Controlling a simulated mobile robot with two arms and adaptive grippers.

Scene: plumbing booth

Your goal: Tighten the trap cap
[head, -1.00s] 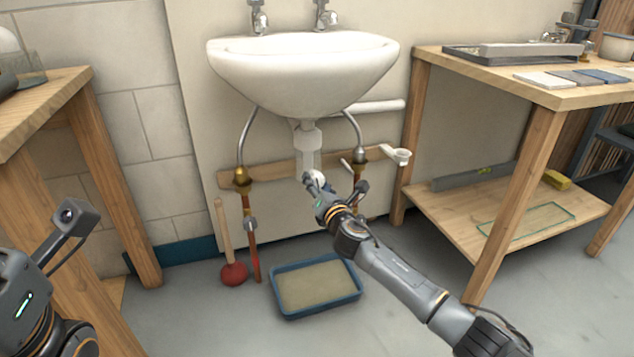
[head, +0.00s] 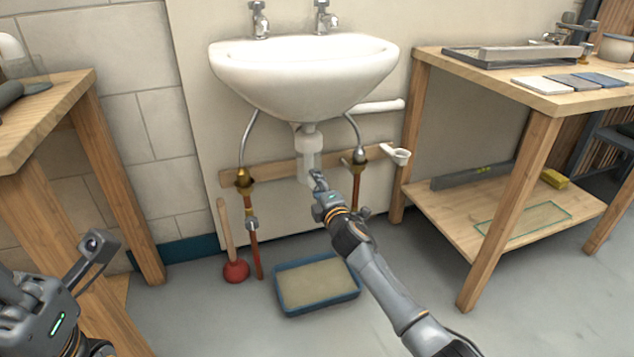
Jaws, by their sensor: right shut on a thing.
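The white bottle trap (head: 308,152) hangs under the white sink (head: 304,75). The trap cap is at its lower end and is largely hidden behind my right gripper. My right gripper (head: 317,180) is at the bottom of the trap, shut on the trap cap, with its arm coming from the lower right. My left gripper (head: 95,245) is at the lower left, far from the sink; its fingers show only in part and I cannot tell whether it is open.
A blue tray (head: 318,308) lies on the floor below the trap. A red plunger (head: 236,271) stands left of it. Copper pipes with brass valves (head: 244,180) flank the trap. Wooden tables stand at left (head: 45,108) and right (head: 540,125).

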